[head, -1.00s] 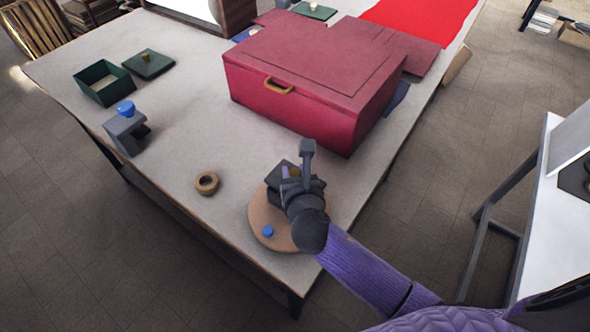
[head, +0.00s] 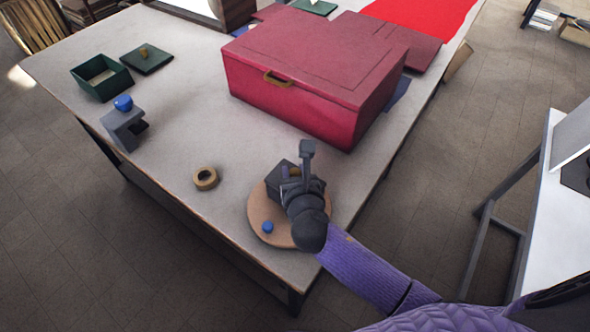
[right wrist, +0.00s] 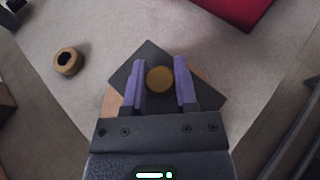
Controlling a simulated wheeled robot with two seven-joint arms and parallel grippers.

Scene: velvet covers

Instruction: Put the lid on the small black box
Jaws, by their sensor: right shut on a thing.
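My right gripper (head: 296,174) is over the round wooden board (head: 263,226) near the table's front right corner. In the right wrist view its purple fingers (right wrist: 160,88) are on either side of the round brass knob (right wrist: 160,79) of the black lid (right wrist: 128,72), and the gripper is shut on that knob. The lid looks turned like a diamond in this view. In the head view a black box shape (head: 277,178) shows at the gripper; whether the lid sits on the box or above it cannot be told. My left gripper is not in view.
A large red box (head: 290,95) stands behind the gripper. A tape roll (head: 205,178) lies left of the board, with a blue knob (head: 267,227) on the board's front.

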